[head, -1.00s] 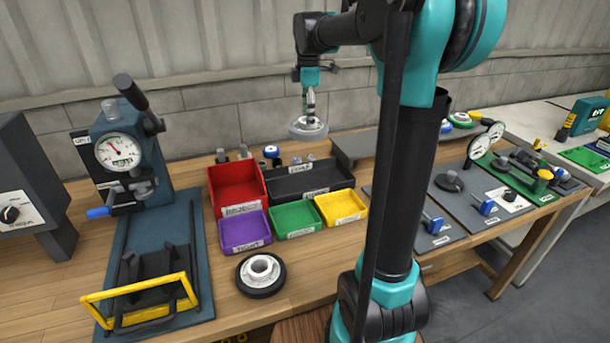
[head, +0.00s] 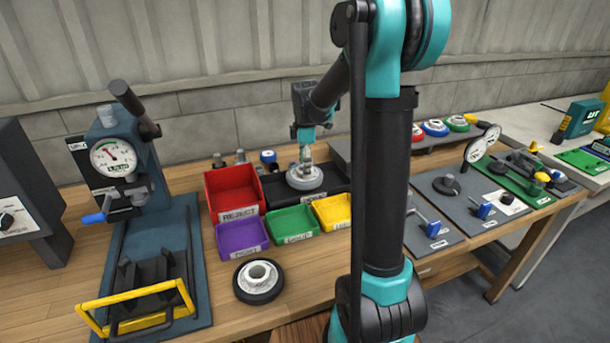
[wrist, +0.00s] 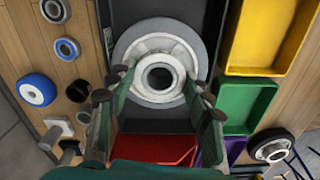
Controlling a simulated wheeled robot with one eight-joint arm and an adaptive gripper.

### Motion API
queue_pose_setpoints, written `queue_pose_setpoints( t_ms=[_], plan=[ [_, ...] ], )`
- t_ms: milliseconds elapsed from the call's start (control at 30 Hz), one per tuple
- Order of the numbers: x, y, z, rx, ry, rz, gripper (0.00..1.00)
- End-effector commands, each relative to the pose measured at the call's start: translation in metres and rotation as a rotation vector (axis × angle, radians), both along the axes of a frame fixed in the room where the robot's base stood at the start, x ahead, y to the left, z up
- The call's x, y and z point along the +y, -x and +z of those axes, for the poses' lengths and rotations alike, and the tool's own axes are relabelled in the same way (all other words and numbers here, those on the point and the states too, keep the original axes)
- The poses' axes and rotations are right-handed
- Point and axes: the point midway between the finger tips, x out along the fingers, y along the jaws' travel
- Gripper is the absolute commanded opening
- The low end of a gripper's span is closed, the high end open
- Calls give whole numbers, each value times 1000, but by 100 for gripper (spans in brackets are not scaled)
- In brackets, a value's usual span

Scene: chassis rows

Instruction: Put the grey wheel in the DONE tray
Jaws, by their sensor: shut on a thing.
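The grey wheel (head: 305,178), with a pale hub, is held by my gripper (head: 305,158) at the black tray (head: 274,194). In the wrist view the wheel (wrist: 125,60) lies between the fingers of my gripper (wrist: 158,85), which are shut on its hub. The wheel is level and over the black tray (wrist: 212,25); I cannot tell whether it touches the tray floor. The tray's label is hidden or unreadable now, so I cannot read DONE on it.
A red REJECT bin (head: 232,188) stands left of the black tray. Purple (head: 242,238), green (head: 293,224) and yellow (head: 332,211) bins stand in front. A black-tyred wheel (head: 258,281) lies on the bench nearer me. Small parts line the back. A press (head: 125,165) stands left.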

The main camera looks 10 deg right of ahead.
Motion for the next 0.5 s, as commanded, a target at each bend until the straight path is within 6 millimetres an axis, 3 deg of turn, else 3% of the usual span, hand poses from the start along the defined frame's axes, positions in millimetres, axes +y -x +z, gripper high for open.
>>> queue_pose_setpoints(
  t_ms=[233,500],
  plan=[
    [0,0,-31,0,0,0,7],
    [0,0,-35,0,0,0,7]
  ],
)
